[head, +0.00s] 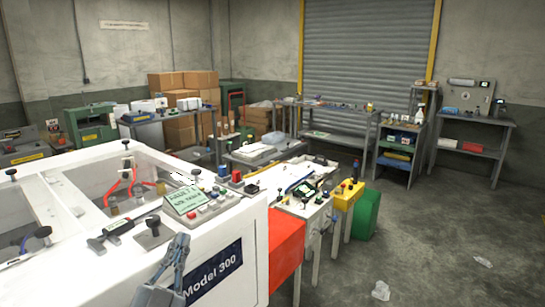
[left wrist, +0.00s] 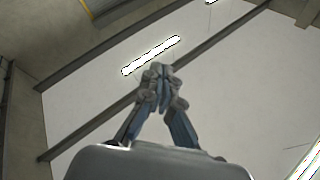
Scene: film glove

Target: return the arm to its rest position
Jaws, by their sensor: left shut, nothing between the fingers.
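My left gripper (head: 180,243) rises from the bottom of the head view with its fingers pointing up. It stands in front of the white machine (head: 115,272) marked "Model 300", and I see nothing held in it. In the left wrist view the left gripper (left wrist: 161,72) has its fingertips together, with the ceiling behind it. My right gripper is not in either view.

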